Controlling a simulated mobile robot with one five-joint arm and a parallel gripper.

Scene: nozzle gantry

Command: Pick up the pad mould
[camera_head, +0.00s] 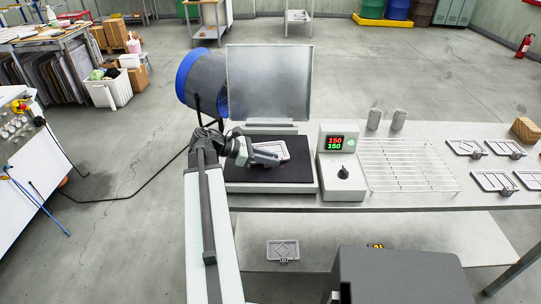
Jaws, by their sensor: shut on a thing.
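My gripper (266,157) reaches in from the left and is shut on the mould's near side. The fingertips partly cover the mould. I cannot tell whether the mould touches the plate.
A control box (342,165) with a lit display stands right of the press. Beyond it are a wire rack (408,165), two grey cylinders (386,120) and several flat moulds (493,181). Another plate (283,250) lies on the lower shelf.

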